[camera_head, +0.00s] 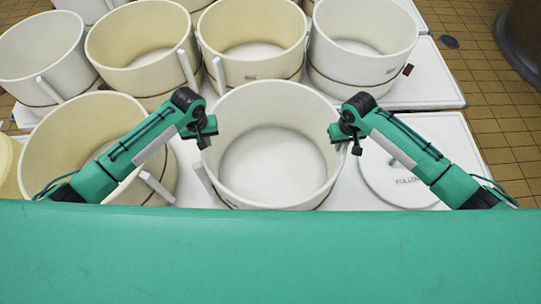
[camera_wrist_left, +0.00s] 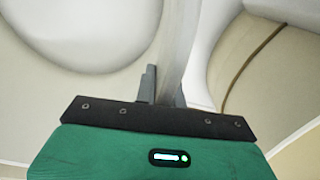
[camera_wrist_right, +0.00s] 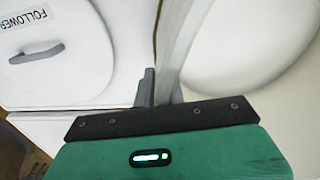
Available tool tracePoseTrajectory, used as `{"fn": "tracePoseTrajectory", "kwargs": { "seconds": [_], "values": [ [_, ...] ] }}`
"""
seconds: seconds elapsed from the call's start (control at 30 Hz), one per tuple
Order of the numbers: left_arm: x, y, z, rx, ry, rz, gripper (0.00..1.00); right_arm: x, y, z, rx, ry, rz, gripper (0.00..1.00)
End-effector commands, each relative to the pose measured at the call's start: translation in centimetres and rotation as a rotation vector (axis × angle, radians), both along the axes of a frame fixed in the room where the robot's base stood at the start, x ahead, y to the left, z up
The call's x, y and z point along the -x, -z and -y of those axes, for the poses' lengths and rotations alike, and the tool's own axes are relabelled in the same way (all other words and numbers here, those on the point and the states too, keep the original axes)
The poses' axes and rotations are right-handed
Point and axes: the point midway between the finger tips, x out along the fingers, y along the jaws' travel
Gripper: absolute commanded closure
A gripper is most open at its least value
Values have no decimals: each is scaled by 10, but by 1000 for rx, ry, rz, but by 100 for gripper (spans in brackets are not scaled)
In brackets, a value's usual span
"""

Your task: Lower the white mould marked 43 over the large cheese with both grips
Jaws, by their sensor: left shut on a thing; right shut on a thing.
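The white mould (camera_head: 271,100) is an open, round hoop in the middle of the head view, between my two grippers. No number 43 is readable on it. My left gripper (camera_head: 205,138) is shut on its left wall; the wall (camera_wrist_left: 180,45) stands between the fingers in the left wrist view. My right gripper (camera_head: 340,136) is shut on its right wall, also seen between the fingers in the right wrist view (camera_wrist_right: 173,45). A pale round surface (camera_head: 268,165) shows inside the mould. I cannot tell whether it is the large cheese, or how high the mould hangs.
A cream mould (camera_head: 50,150) stands close at left, partly behind my left arm. Several more moulds, including a white one (camera_head: 362,30), stand in a row behind. A white disc marked FOLLOWER (camera_head: 390,185) lies at right. Tiled floor lies beyond the table's right edge.

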Motion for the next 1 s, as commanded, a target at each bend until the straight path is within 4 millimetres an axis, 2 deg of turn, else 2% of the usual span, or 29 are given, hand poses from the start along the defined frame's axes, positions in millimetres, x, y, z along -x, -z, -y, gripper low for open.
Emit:
{"fn": "tracePoseTrajectory", "kwargs": {
  "seconds": [0.37, 1.0],
  "values": [
    [-1, -8, 0, 2, 0, 2, 100, -1, -8, 0, -2, 0, 3, 100],
    [-1, -50, 0, 2, 0, 2, 100, -1, -50, 0, -2, 0, 3, 100]
  ]
}}
